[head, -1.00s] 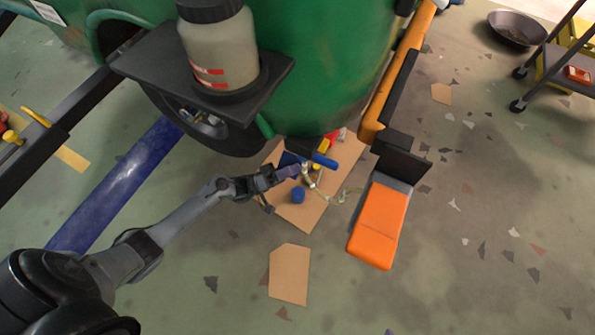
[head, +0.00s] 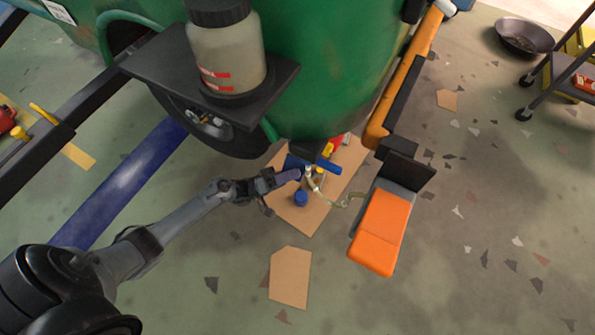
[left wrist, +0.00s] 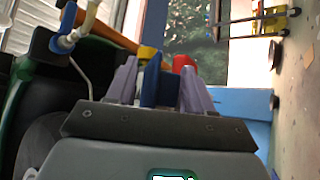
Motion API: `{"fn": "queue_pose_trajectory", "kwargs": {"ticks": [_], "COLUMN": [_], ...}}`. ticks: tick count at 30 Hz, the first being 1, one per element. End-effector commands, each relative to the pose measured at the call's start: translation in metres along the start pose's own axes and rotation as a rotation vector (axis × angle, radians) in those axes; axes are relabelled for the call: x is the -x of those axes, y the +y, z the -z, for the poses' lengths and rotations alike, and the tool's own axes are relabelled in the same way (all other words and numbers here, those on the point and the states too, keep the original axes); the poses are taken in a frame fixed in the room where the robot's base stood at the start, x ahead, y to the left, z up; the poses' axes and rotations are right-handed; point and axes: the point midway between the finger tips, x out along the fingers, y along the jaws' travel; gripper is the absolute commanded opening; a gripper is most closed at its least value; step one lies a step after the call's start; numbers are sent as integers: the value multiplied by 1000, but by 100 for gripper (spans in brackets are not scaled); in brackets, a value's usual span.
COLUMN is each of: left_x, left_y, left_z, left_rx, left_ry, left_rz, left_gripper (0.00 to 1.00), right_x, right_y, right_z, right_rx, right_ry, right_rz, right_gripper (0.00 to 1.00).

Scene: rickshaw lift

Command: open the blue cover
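Several blue parts cluster under the green body. A blue panel (head: 293,162) sits beside my left gripper, a blue bar (head: 328,167) lies to its right, and a short blue cylinder (head: 301,199) stands below. I cannot tell for sure which is the blue cover. My left gripper (head: 290,175) reaches in from the left at the panel. In the left wrist view, its two purple fingers (left wrist: 160,85) are apart, with an upright blue piece (left wrist: 160,80) showing between them. Whether they press on it is unclear. My right gripper is not in view.
The green body (head: 310,80) with a bottle (head: 227,60) on a black shelf (head: 150,62) overhangs the work spot. Cardboard (head: 283,213) lies beneath. An orange pedal-like block (head: 381,225) stands to the right. Open floor lies in front, with another cardboard piece (head: 290,277).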

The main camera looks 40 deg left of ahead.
Motion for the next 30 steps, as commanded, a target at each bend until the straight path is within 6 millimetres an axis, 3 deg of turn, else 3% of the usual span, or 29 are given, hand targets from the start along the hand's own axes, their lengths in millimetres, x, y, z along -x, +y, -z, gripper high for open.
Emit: {"fn": "queue_pose_trajectory", "kwargs": {"ticks": [15,21,30], "left_x": [82,95,97], "left_y": [-1,-1,-1], "left_z": [-1,-1,-1], "left_rx": [2,2,1], "left_ry": [-2,-2,-2], "left_rz": [6,6,5], "left_gripper": [52,52,52], "right_x": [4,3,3], "right_y": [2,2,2], "right_z": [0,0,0], "right_rx": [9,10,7], "right_ry": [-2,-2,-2], "right_rz": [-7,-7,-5], "right_gripper": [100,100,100]}}
